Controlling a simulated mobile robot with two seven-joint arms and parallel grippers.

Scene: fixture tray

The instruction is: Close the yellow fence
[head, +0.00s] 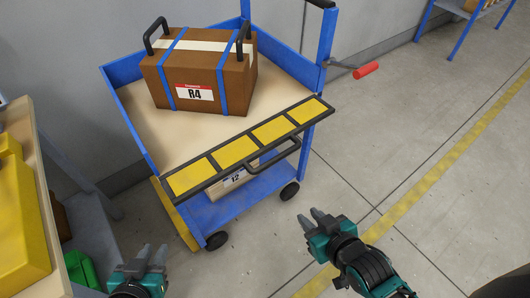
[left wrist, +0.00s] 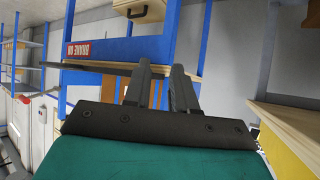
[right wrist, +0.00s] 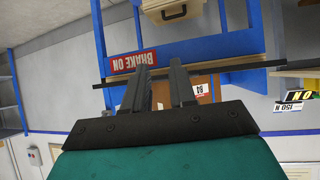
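The yellow fence (head: 237,152) is a long black-framed flap with several yellow panels, along the near edge of the blue cart (head: 137,108). It looks roughly flat, jutting outward from the cart, and shows nearly edge-on in the right wrist view (right wrist: 238,68). A black handle (head: 275,156) is on its near side. My left gripper (head: 152,252) is open and empty, below the fence's left end in the head view. My right gripper (head: 311,216) is open and empty, below and right of the handle. Neither touches the fence.
A brown case (head: 205,75) labelled R4 with blue straps sits on the cart's top deck. A box labelled 12 (head: 233,181) is on the lower shelf. A red-handled lever (head: 366,70) sticks out at the right. A bench with yellow items (head: 22,215) stands left. Floor to the right is clear.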

